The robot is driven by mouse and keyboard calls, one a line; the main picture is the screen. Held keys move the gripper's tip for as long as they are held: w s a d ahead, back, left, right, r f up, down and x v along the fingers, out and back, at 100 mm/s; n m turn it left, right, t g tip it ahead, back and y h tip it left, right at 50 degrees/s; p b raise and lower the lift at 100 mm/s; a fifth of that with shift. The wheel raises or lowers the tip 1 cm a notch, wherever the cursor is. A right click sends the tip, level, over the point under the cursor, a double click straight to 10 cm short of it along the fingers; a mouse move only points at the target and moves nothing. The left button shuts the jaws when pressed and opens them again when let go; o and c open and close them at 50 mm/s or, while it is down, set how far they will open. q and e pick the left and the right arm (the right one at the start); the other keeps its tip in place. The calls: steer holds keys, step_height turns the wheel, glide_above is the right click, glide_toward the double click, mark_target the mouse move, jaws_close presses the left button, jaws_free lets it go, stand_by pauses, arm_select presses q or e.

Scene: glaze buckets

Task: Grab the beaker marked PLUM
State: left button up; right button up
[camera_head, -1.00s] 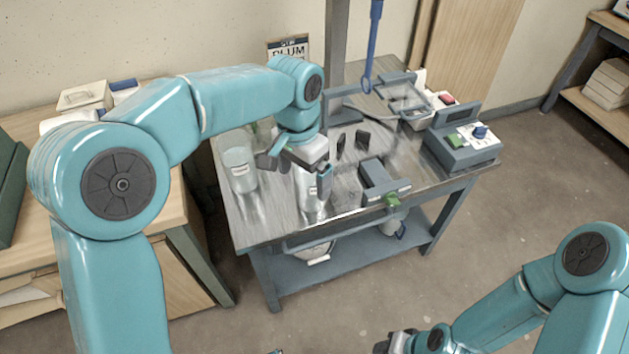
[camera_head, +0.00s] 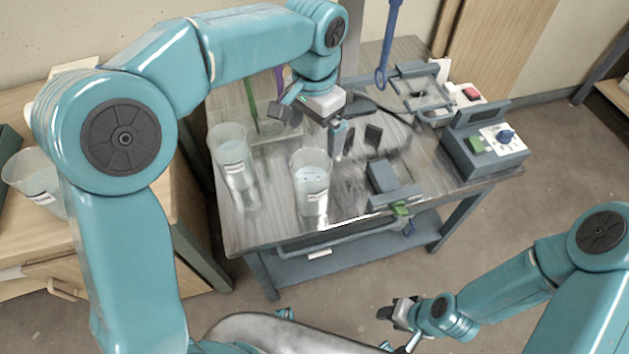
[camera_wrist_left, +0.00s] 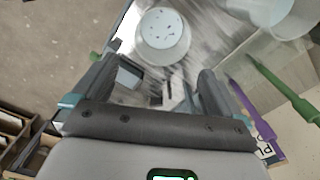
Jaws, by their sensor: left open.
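A clear beaker (camera_head: 312,190) with a white label stands upright near the front of the metal table. A second labelled beaker (camera_head: 233,160) stands to its left. A third labelled beaker (camera_head: 36,178) is on the wooden bench at far left, partly behind my arm. The labels are too small to read. My left gripper (camera_head: 310,125) is open and empty, just behind the front beaker in the head view. In the left wrist view, a round beaker (camera_wrist_left: 163,35) shows beyond the open fingers, apart from them. My right gripper (camera_head: 388,313) is low at the front; its jaws are unclear.
A grey control box (camera_head: 485,150) with green and blue knobs stands at the table's right. A grey clamp-like fixture (camera_head: 388,182) is right of the front beaker. A blue hanging tool (camera_head: 386,50) is above the table. Green and purple sticks stand behind the beakers.

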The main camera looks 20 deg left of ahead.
arm_select(q)
steer(key=b, duration=0.1)
glide_toward(312, 175)
steer(key=s+d, duration=0.2)
steer(key=s, duration=0.1)
steer(key=f, duration=0.3)
steer(key=a+f, duration=0.1)
steer(key=f, duration=0.1)
steer(key=shift+s, duration=0.3)
steer(key=shift+c, duration=0.3)
steer(key=shift+r, duration=0.1)
steer(key=c, duration=1.4)
steer(key=shift+o, duration=0.2)
steer(key=shift+r, duration=0.1)
step_height(312, 175, up, 20)
steer(key=p, duration=0.2)
